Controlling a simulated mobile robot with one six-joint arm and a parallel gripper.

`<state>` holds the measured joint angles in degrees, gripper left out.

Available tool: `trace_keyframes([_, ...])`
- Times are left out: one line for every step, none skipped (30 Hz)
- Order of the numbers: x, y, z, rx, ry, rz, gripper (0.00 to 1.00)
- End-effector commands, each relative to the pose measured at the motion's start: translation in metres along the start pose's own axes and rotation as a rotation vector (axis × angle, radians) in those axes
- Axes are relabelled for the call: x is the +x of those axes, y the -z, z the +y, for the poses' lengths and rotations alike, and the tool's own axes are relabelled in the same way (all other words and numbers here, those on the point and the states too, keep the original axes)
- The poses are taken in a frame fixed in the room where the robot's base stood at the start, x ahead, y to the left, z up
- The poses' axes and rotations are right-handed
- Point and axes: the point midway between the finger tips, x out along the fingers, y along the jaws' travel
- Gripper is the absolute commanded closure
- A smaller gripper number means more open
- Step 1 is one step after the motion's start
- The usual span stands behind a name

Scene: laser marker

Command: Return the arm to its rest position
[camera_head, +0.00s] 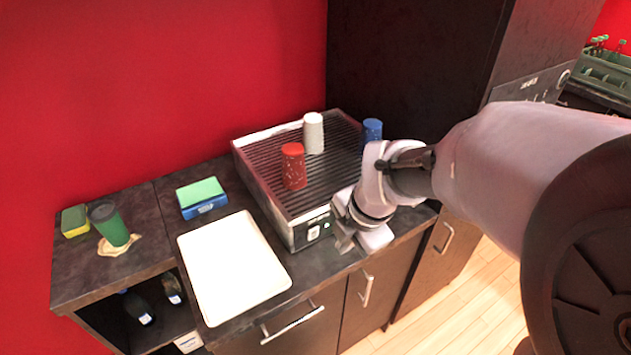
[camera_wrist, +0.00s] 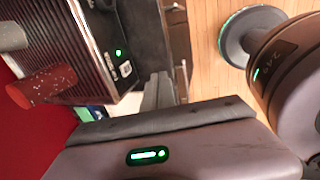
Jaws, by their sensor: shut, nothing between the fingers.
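My arm reaches in from the right in the head view. My gripper (camera_head: 345,242) is at the front right corner of the ribbed machine (camera_head: 262,188), close to its switch panel and above the counter's front edge. It is shut and holds nothing. In the wrist view my gripper (camera_wrist: 158,90) points toward the counter edge, with the machine's panel (camera_wrist: 122,62) and its green light to the left. I cannot tell whether the fingers touch the machine or the counter.
On the machine stand a red cup (camera_head: 293,166), a white cup (camera_head: 313,133) and a blue cup (camera_head: 372,130). A white tray (camera_head: 232,268), a sponge box (camera_head: 201,197) and a green cup (camera_head: 110,223) are left. A dark cabinet (camera_head: 415,70) stands behind. Floor (camera_head: 455,300) is open in front.

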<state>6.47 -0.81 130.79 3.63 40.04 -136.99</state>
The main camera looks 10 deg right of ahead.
Motion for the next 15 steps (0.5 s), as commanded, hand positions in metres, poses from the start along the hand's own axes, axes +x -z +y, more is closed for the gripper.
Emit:
trace_keyframes([-0.001,0.000,0.000,0.000,0.000,0.000,1.00])
trace_keyframes([-0.001,0.000,-0.001,0.000,0.000,0.000,1.00])
trace_keyframes([-0.001,0.000,-0.001,0.000,0.000,0.000,1.00])
trace_keyframes([-0.001,0.000,-0.001,0.000,0.000,0.000,1.00])
trace_keyframes([-0.001,0.000,-0.001,0.000,0.000,0.000,1.00])
trace_keyframes([-0.001,0.000,-0.001,0.000,0.000,0.000,1.00])
trace_keyframes([0.000,0.000,-0.001,0.000,0.000,0.000,1.00])
trace_keyframes([0.000,0.000,-0.001,0.000,0.000,0.000,1.00])
trace_keyframes([-0.001,0.000,-0.001,0.008,-0.001,0.000,1.00])
trace_keyframes([-0.003,0.001,-0.001,0.029,-0.004,-0.001,1.00])
trace_keyframes([-0.006,0.003,-0.002,0.070,-0.009,-0.002,1.00])
trace_keyframes([-0.014,0.007,-0.003,0.165,-0.022,-0.003,1.00])
trace_keyframes([-0.022,0.012,-0.005,0.266,-0.034,-0.001,1.00])
trace_keyframes([-0.031,0.018,-0.008,0.390,-0.049,0.002,1.00])
trace_keyframes([-0.045,0.026,-0.014,0.585,-0.070,0.011,1.00])
